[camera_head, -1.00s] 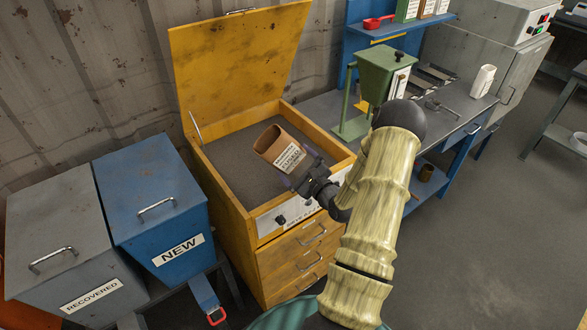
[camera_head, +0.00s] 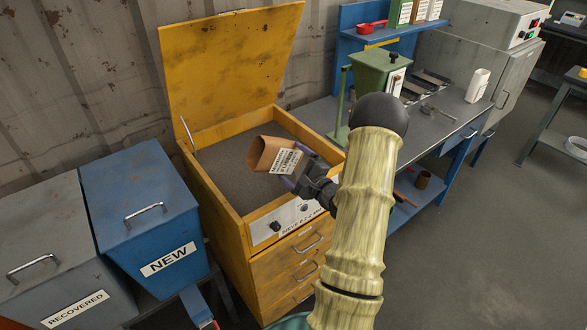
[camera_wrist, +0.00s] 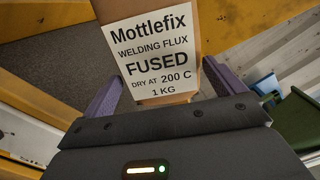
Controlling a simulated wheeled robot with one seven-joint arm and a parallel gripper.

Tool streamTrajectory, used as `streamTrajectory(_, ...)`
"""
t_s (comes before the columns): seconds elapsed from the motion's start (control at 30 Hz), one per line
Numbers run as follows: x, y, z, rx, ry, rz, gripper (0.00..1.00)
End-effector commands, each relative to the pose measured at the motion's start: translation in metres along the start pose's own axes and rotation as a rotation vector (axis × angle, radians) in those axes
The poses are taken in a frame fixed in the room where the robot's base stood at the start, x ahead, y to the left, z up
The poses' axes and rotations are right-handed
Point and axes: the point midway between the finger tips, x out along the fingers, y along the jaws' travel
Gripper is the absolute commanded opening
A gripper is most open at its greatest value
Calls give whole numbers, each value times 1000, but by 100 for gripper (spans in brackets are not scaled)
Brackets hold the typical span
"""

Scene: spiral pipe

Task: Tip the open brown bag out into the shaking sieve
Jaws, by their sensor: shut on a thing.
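The brown bag (camera_head: 264,153) has a white label and is held by my gripper (camera_head: 296,168) over the sieve. It is tilted on its side, with its open mouth toward the left. In the wrist view the bag (camera_wrist: 181,96) fills the space between the purple fingers, and its label reads "Mottlefix welding flux fused". My gripper (camera_wrist: 160,90) is shut on it. The sieve (camera_head: 222,218) is a yellow cabinet with its lid raised and a dark grey bed inside. I cannot see any flux leaving the bag, and cannot tell whether the sieve is shaking.
A blue bin marked NEW (camera_head: 140,205) and a grey bin marked RECOVERED (camera_head: 50,250) stand left of the sieve. The raised yellow lid (camera_head: 230,70) stands behind it. A green hopper (camera_head: 380,75) on a blue bench is to the right.

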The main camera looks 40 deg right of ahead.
Motion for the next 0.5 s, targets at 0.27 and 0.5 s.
streamTrajectory(0.27,1,3,-2,-90,-4,5,65)
streamTrajectory(0.5,1,4,-3,-161,-4,8,65)
